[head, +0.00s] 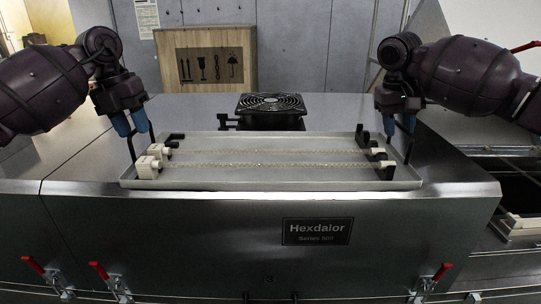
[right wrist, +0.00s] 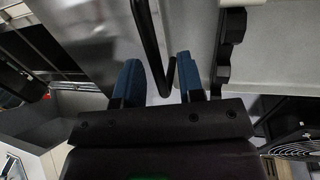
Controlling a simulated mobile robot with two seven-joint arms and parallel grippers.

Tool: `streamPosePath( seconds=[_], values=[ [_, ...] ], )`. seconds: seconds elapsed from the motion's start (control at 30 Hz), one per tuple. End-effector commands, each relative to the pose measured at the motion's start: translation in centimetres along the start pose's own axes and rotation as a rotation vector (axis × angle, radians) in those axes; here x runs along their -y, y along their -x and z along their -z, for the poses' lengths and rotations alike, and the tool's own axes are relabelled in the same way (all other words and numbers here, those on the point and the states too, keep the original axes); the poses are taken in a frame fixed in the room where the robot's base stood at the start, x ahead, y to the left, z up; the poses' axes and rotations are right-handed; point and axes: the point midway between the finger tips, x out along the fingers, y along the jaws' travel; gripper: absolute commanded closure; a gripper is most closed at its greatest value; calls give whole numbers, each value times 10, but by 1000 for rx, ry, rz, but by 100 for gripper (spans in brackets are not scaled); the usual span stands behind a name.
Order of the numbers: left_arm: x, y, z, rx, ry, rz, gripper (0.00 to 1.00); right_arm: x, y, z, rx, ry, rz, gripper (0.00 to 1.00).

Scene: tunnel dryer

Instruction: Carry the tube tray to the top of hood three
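The tube tray (head: 270,183) is a long, shallow metal tray lying level on the top front edge of a steel hood (head: 190,215). Two thin clear tubes (head: 262,164) run along it between white end blocks (head: 147,167) and black holders. A black bar handle rises at each end. My left gripper (head: 131,123) is at the left handle, its blue fingers apart. My right gripper (head: 400,124) is at the right handle. In the right wrist view the right handle (right wrist: 150,45) passes between the open blue fingers, with gaps showing.
A black fan (head: 270,104) stands on the hood just behind the tray. A wooden crate (head: 206,60) is further back. Red-handled clamps (head: 107,275) line the hood's front, below a Hexdalor plate (head: 318,231). An open bay (head: 515,190) lies at the right.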

Motion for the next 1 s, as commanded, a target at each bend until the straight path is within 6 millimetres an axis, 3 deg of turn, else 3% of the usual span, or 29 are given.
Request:
streamPosePath(
  seconds=[0.3,0.5,0.77,1.0],
  values=[
    [0,62,0,5,1,-1,64,0,0,0,0,1,0,64],
    [0,92,0,3,2,-1,64,0,0,0,0,1,0,64],
    [-1,107,1,1,1,-1,64,0,2,0,-1,1,1,64],
    [-1,107,1,1,1,-1,64,1,32,0,-4,1,2,64]
  ],
)
